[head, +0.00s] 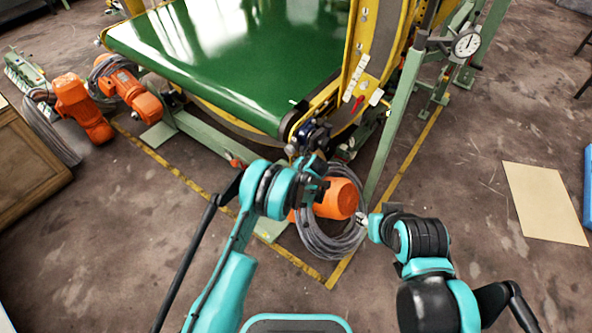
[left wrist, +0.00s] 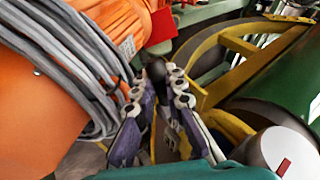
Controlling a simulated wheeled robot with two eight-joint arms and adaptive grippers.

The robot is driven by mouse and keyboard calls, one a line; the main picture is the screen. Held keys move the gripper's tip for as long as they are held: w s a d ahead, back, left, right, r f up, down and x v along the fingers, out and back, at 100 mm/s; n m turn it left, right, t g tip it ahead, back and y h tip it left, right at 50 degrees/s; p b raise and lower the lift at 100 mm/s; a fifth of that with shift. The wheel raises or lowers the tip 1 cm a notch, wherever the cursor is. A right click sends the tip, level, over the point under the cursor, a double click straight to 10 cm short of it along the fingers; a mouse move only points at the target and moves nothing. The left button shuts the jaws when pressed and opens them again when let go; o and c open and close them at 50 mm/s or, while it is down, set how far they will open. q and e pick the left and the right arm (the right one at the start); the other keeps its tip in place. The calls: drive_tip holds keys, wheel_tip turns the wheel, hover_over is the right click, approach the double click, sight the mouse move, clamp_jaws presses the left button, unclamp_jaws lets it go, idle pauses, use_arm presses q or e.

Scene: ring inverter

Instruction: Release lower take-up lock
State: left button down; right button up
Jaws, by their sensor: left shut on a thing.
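My left gripper (head: 314,178) is at the lower front corner of the green-belted machine, beside an orange motor. In the left wrist view my left gripper's fingers (left wrist: 160,100) are shut on a dark, rounded handle (left wrist: 157,72). Whether this handle is the take-up lock itself cannot be told, and the mechanism behind it is mostly hidden. My right gripper (head: 367,221) is low, just right of the orange motor and its cable coil. Its fingers are too small to read.
The orange motor (head: 336,198) with a grey cable coil (head: 325,240) sits close by; the coil also shows in the left wrist view (left wrist: 75,55). A green post (head: 395,130) stands at right. The green belt (head: 230,60) is behind.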

use_arm(q)
drive_tip(key=c, duration=1.8)
unclamp_jaws()
drive_tip(key=shift+w, duration=0.1)
drive_tip(key=shift+c, duration=0.2)
drive_tip(key=v, duration=1.2)
